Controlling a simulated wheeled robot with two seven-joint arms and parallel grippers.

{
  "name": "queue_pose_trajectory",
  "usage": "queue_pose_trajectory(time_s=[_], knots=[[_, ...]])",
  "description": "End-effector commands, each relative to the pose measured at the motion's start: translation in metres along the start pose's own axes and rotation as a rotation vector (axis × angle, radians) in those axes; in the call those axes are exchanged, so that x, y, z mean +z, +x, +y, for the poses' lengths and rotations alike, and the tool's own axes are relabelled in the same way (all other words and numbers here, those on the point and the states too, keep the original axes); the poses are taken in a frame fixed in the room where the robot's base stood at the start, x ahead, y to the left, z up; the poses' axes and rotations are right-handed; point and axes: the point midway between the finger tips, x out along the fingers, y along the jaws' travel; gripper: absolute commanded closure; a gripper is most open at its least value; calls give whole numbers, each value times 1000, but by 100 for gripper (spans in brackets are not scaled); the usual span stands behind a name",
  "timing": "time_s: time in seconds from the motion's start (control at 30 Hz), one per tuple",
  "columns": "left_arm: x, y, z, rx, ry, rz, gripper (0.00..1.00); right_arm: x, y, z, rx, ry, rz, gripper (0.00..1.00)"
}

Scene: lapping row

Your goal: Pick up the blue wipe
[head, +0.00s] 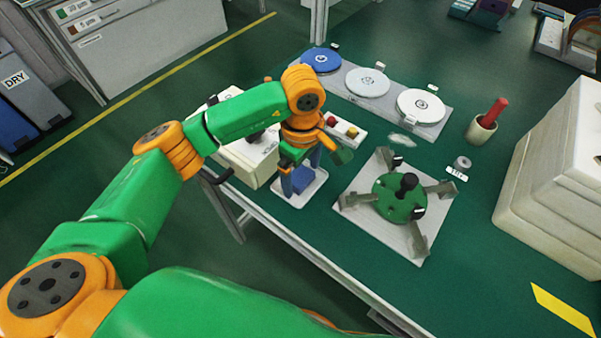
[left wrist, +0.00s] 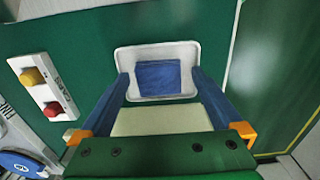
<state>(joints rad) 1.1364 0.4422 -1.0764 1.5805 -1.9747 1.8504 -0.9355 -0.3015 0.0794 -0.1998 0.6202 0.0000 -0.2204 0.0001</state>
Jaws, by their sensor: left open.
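The blue wipe (left wrist: 158,77) lies flat and folded in a white tray (left wrist: 162,47) in the left wrist view. In the head view the wipe (head: 303,180) is partly hidden behind my gripper, and the tray (head: 294,203) sits near the table's edge. My left gripper (head: 299,176) is open and points down over the tray. In the left wrist view its blue fingers (left wrist: 161,76) are on either side of the wipe, apart from it, with nothing between them. The exact height above the wipe is hard to tell. My right gripper is not in view.
A box with a red and a yellow button (head: 343,130) stands close behind the tray. A cream machine (head: 251,160) is to its left. A plate with a green fixture (head: 377,220) is to its right. Several round discs (head: 368,83) lie on a grey strip at the back.

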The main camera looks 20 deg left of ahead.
Motion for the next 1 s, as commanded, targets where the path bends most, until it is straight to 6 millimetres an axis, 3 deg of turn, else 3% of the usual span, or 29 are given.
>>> queue_pose_trajectory(time_s=[0.23,0.5,0.53,0.83,1.0], knots=[[0,5,0,0,1,0,0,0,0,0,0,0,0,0],[0,5,0,0,1,0,73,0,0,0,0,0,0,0],[0,5,0,1,1,0,78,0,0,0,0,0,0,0],[0,0,1,4,0,0,79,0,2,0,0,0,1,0],[1,-29,0,9,3,1,79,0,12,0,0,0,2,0]])
